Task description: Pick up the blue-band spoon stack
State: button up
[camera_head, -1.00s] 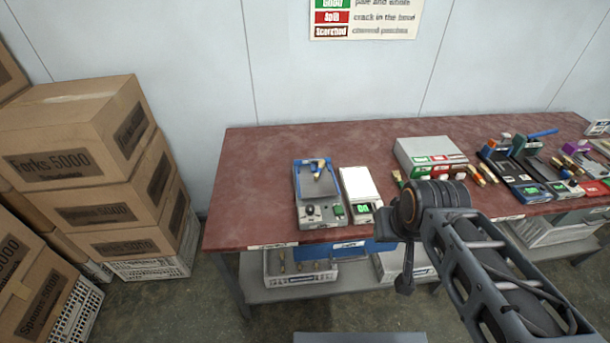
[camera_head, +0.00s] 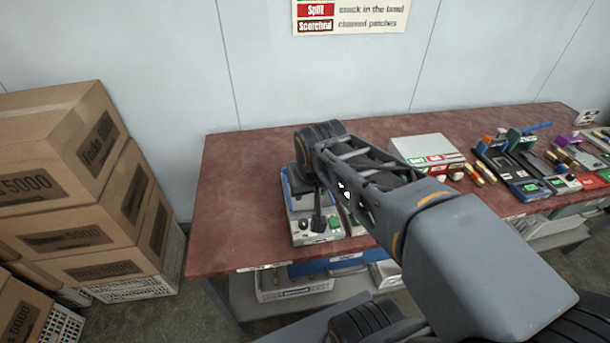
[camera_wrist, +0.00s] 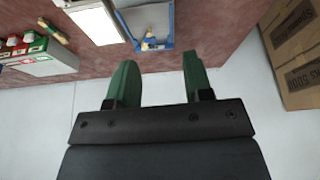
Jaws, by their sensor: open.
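My gripper (camera_wrist: 157,68) shows two green fingers, apart with nothing between them, in the wrist view. Ahead of the fingertips is a blue-framed tray (camera_wrist: 168,36) on the table. A small tan and blue bundle (camera_wrist: 151,43), which looks like the blue-band spoon stack, lies at its near end in that view. It is apart from the fingers. In the head view the tray device (camera_head: 300,238) stands at the left part of the table, and my arm covers its upper part and the bundle. My fingers cannot be made out there.
The dark red table (camera_head: 235,200) is bare left of the tray device. A white pad (camera_wrist: 97,20) stands beside the tray. A grey box with green and red labels (camera_head: 425,150) and other devices stand to the right. Stacked cartons (camera_head: 60,140) stand left of the table.

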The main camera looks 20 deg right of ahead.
jog(key=w+d+f+m+b, duration=0.1)
jog(key=w+d+f+b, duration=0.1)
jog(key=w+f, duration=0.4)
jog(key=w+d+f+m+h+b, duration=0.1)
jog(key=w+d+f, duration=0.3)
jog(key=w, duration=0.5)
jog(key=w+d+f+m+h+b, duration=0.1)
jog(key=w+d+f+m+b, duration=0.2)
jog(key=w+f, duration=0.5)
jog(key=shift+f+g, duration=0.1)
jog(key=shift+g, duration=0.3)
jog(key=shift+d+p+x, duration=0.15)
jog(key=shift+p+x, duration=0.1)
jog(key=shift+x, duration=1.45)
jog(key=shift+d+p+x, duration=0.1)
jog(key=shift+p+x, duration=0.15)
jog(key=shift+x, duration=1.4)
grip_shut()
